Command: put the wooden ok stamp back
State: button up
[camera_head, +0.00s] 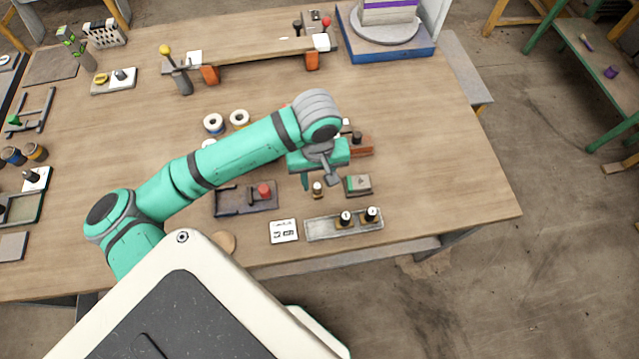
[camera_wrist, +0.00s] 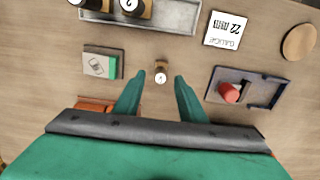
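A small pale stamp (camera_head: 317,189) with a light wooden body stands upright on the table, apart from the tray. In the wrist view the stamp (camera_wrist: 161,77) shows a round white top with a dark mark too small to read. My gripper (camera_head: 319,180) is open above it; in the wrist view the gripper's fingers (camera_wrist: 160,82) are on either side of the stamp, with gaps visible. The tray's left part is empty.
An ink pad box (camera_head: 358,185) lies right of the stamp. A dark fixture with a red knob (camera_head: 264,190) lies left. A white gauge card (camera_head: 284,231) and a round wooden disc (camera_head: 224,242) lie near the front edge. A reddish-brown block (camera_head: 360,146) stands behind.

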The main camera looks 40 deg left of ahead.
aim_at(318, 186)
notch_tip(318, 186, up, 8)
jog(key=shift+r, duration=0.25)
dwell(0.5)
